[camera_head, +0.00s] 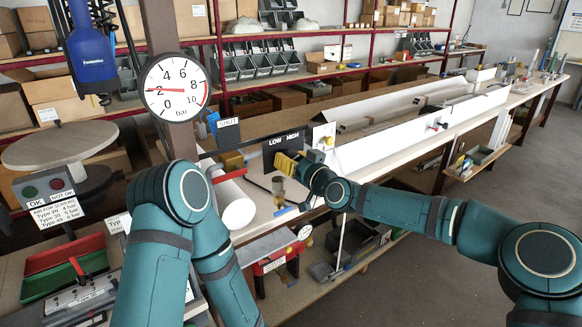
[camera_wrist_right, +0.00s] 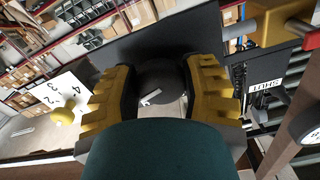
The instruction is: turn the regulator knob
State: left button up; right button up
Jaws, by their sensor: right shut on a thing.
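The regulator knob (camera_wrist_right: 158,85) is a dark round knob with a small white mark. In the right wrist view it sits between the two yellow fingers of my right gripper (camera_wrist_right: 165,90), which is shut on it. In the head view my right gripper (camera_head: 289,163) is at the black panel (camera_head: 283,142) marked LOW and HIGH, and its fingers hide the knob. The round pressure gauge (camera_head: 175,87), marked in bar, hangs on the post at the left, with its needle pointing left. My left gripper is out of view.
A white plate (camera_head: 323,137) with numbers and a yellow knob stands close right of the black panel. A white cylinder (camera_head: 234,203) lies on the bench to the left. A red-and-black device (camera_head: 275,253) is below. Long white profiles (camera_head: 420,128) run along the bench behind.

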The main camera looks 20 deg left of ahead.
jog(key=m+b, duration=0.3)
jog(key=shift+f+m, duration=0.2)
jog(key=shift+m, duration=0.1)
jog(key=m+b, duration=0.3)
jog(key=shift+s+r+m, duration=0.1)
jog(key=shift+m, duration=0.2)
jog(key=m+b, duration=0.2)
jog(key=m, duration=0.2)
jog(key=shift+r, duration=0.1)
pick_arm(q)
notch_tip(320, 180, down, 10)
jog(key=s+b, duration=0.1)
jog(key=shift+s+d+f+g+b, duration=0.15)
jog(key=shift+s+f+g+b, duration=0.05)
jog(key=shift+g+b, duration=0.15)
pick_arm(e)
jog(key=shift+a+r+m, duration=0.1)
jog(key=shift+m, duration=1.9)
jog(key=o, duration=1.2)
